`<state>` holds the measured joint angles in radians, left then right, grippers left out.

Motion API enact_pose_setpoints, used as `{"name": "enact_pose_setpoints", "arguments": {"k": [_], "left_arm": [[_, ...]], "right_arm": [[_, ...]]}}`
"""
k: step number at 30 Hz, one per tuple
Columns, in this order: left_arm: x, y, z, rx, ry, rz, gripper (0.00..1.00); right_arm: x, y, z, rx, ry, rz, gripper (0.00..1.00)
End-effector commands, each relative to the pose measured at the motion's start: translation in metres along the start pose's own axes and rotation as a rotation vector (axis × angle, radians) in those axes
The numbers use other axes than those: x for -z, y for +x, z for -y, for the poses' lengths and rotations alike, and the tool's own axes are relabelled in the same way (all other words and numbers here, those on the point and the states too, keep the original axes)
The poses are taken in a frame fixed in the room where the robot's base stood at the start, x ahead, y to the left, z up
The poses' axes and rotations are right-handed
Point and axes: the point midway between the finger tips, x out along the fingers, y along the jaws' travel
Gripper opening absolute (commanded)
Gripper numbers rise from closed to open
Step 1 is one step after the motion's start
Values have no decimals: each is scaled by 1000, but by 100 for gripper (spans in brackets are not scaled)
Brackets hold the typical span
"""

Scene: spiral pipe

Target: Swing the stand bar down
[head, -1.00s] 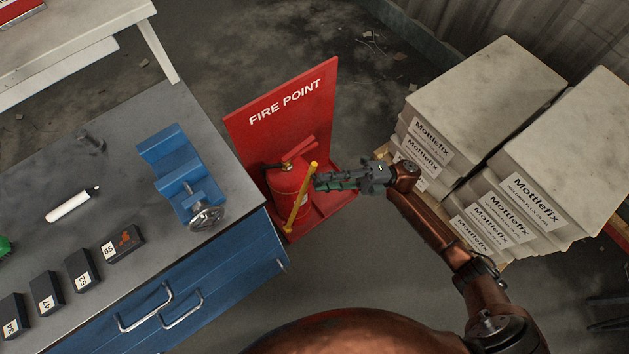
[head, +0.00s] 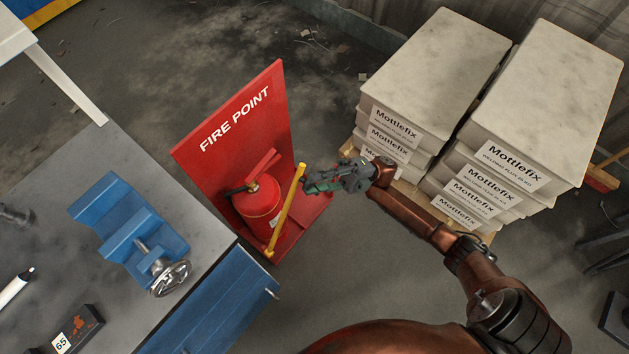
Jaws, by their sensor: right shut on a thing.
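The yellow stand bar (head: 285,212) slants across the front of the red fire point stand (head: 193,158). Its upper end is raised and its lower end is at the stand's base near the front. A red fire extinguisher (head: 257,205) stands upright on the base behind the bar. The exact contact is small and partly hidden by the fingers. My left gripper is not in view.
A workbench (head: 82,155) with a blue vise (head: 125,225) is to the left, its blue drawers (head: 215,305) close to the stand. Floor behind the stand is mostly clear.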

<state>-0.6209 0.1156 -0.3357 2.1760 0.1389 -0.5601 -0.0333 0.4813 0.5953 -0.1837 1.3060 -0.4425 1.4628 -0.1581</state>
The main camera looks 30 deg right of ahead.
Motion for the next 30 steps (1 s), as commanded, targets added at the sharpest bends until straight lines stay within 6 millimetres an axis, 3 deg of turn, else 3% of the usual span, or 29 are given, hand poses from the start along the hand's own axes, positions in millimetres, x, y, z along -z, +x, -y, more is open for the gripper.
{"name": "enact_pose_setpoints", "arguments": {"k": [4, 5, 12, 23, 30], "left_arm": [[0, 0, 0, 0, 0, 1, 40], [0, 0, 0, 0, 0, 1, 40], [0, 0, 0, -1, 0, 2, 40], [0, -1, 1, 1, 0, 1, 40], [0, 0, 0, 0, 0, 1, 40]], "right_arm": [[0, 0, 1, 2, 2, 1, 0], [0, 0, 1, 2, 2, 1, 24], [0, 0, 1, 1, 1, 0, 40], [0, -6, 1, 2, 3, 2, 40], [-2, -47, 1, 3, 2, 5, 40]]}}
